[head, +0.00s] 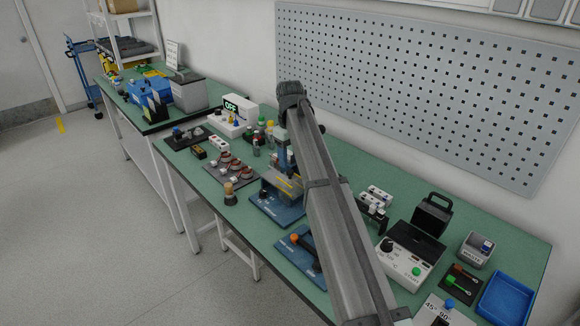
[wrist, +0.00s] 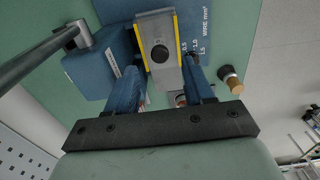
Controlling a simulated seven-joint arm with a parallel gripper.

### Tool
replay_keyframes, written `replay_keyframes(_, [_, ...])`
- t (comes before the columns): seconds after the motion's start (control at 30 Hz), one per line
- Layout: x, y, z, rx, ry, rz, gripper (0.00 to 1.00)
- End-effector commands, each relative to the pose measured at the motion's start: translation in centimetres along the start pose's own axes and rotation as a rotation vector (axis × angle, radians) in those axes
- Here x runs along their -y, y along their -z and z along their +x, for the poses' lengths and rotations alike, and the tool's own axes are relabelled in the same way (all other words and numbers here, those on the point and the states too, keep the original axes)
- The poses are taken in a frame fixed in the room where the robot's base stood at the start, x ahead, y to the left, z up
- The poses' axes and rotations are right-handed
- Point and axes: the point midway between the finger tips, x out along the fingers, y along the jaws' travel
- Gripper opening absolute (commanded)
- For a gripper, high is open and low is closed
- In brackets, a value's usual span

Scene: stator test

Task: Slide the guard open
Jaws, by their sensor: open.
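The guard (wrist: 153,24) is a grey plate with yellow side edges and a round dark knob (wrist: 160,53), in the upper middle of the wrist view. In the head view the guard (head: 284,184) shows partly beside my arm, on a blue machine with a blue base (head: 268,207). My gripper (wrist: 162,76) is open in the wrist view, its two blue fingers spread on either side of the guard's near end. The knob lies between the finger lines, a little beyond the tips. I cannot tell whether anything touches. In the head view my arm hides the gripper.
A blue block with a grey lever (wrist: 82,36) stands close to the left finger. A wooden-topped peg (wrist: 231,80) is at right. A tray of reddish parts (head: 229,168) lies left of the machine. A control box (head: 408,255) stands right of my arm.

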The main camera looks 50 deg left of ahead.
Motion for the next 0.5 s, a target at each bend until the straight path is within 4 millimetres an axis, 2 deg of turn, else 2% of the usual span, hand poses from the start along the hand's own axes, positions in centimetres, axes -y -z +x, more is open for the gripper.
replay_keyframes(0.2, [0.0, 0.0, 2.9, 0.0, 0.0, 0.0, 0.53])
replay_keyframes(0.5, [0.0, 0.0, 4.0, -0.001, -0.001, 0.0, 0.53])
